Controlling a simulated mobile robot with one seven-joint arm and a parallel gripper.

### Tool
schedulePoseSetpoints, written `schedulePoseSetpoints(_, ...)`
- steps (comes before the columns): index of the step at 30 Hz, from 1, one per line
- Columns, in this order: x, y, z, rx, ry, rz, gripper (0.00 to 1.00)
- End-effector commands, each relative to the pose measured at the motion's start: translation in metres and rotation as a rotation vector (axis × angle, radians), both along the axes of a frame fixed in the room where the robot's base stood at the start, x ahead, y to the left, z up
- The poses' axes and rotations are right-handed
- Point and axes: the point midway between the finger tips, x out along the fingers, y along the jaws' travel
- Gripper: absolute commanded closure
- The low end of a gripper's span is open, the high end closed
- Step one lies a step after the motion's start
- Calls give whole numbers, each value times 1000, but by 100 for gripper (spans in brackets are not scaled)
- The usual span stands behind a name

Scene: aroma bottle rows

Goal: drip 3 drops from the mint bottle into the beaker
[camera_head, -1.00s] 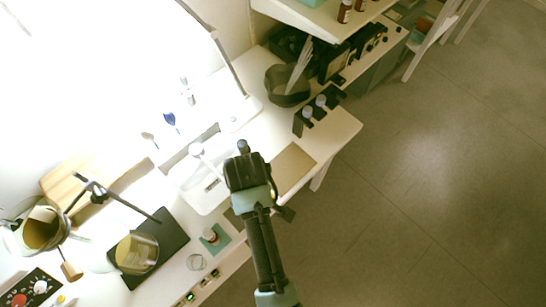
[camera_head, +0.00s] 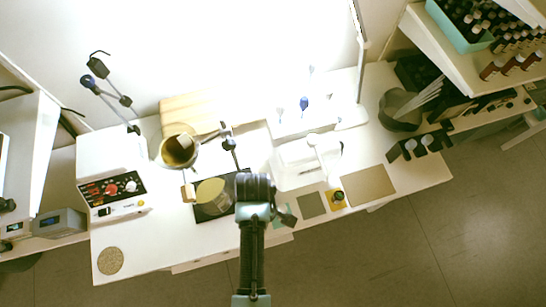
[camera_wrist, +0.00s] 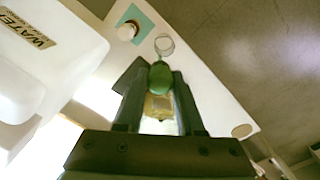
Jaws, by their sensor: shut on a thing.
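My gripper (camera_head: 257,187) shows as a dark block over the table's front part in the head view, its fingertips hidden. In the wrist view its two dark fingers (camera_wrist: 160,85) are shut on a green rounded piece, apparently a dropper bulb (camera_wrist: 160,75). A clear round glass, apparently the beaker (camera_wrist: 164,45), stands on the white table just past the fingertips. A small bottle with a white and brownish top (camera_wrist: 128,31) stands on a green mat (camera_wrist: 137,16) to its left. I cannot read a mint label. In the head view, my arm hides the beaker and most of the green mat.
A dark-capped bottle (camera_head: 338,197) stands on a yellow mat. A white appliance (camera_head: 305,160) stands behind; a white body marked WATER (camera_wrist: 30,30) fills the wrist view's left. A control box (camera_head: 112,190) stands left.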

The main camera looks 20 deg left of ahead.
Motion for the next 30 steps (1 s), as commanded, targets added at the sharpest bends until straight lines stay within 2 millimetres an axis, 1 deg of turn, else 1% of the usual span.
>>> schedulePoseSetpoints(1, -5, 2, 2, -2, 3, 48, 77)
schedulePoseSetpoints(3, -8, 4, 0, -2, -1, 93, 77)
schedulePoseSetpoints(6, -10, 4, -3, -2, -1, 122, 77)
schedulePoseSetpoints(23, -10, 4, -2, -3, -3, 121, 77)
schedulePoseSetpoints(24, -10, 4, -7, -3, -3, 121, 77)
schedulePoseSetpoints(30, -10, 4, -20, -3, -2, 121, 77)
